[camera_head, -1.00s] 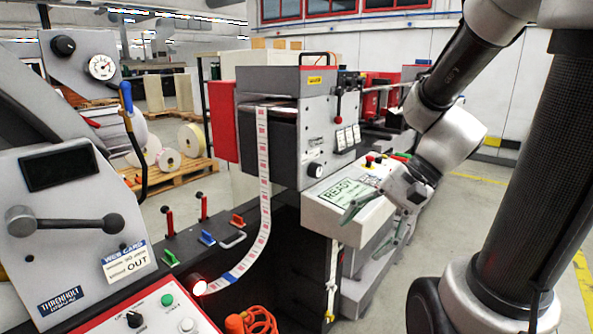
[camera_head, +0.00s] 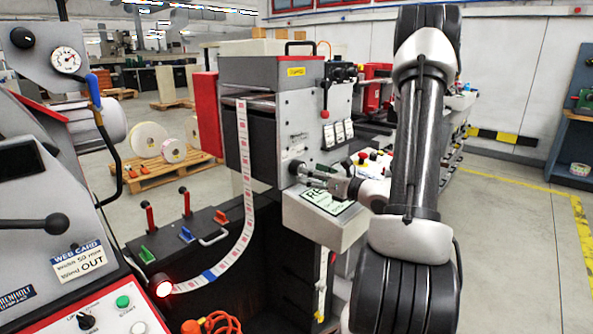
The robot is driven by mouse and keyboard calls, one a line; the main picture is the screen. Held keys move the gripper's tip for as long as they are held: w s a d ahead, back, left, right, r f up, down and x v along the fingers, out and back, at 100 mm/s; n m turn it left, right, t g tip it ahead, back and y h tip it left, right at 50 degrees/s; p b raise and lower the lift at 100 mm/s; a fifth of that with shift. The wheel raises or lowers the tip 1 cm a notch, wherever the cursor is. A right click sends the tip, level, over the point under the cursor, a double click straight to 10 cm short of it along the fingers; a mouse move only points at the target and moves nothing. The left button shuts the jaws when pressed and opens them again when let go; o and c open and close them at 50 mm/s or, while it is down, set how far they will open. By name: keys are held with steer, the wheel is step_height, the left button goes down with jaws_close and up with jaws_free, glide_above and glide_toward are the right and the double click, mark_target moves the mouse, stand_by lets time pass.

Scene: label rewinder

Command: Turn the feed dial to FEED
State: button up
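A dark round dial (camera_head: 296,167) with a pale rim sits on the grey front panel of the label machine (camera_head: 300,120), left of centre. Its lettering and pointer are too small to read, so I cannot tell its setting. My gripper (camera_head: 308,177) is just right of the dial, its fingers pointing left at it. The fingertips are at or very near the dial; I cannot tell whether they touch it or how far apart they are. My arm covers the area to the right.
A lever with a red knob (camera_head: 325,114) and white switches (camera_head: 340,131) are above the gripper. A label web (camera_head: 243,150) hangs to the left. Floor at the right is open.

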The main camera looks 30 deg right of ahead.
mark_target(297, 168)
steer(key=x, duration=0.5)
steer(key=shift+c, duration=0.4)
steer(key=c, duration=0.9)
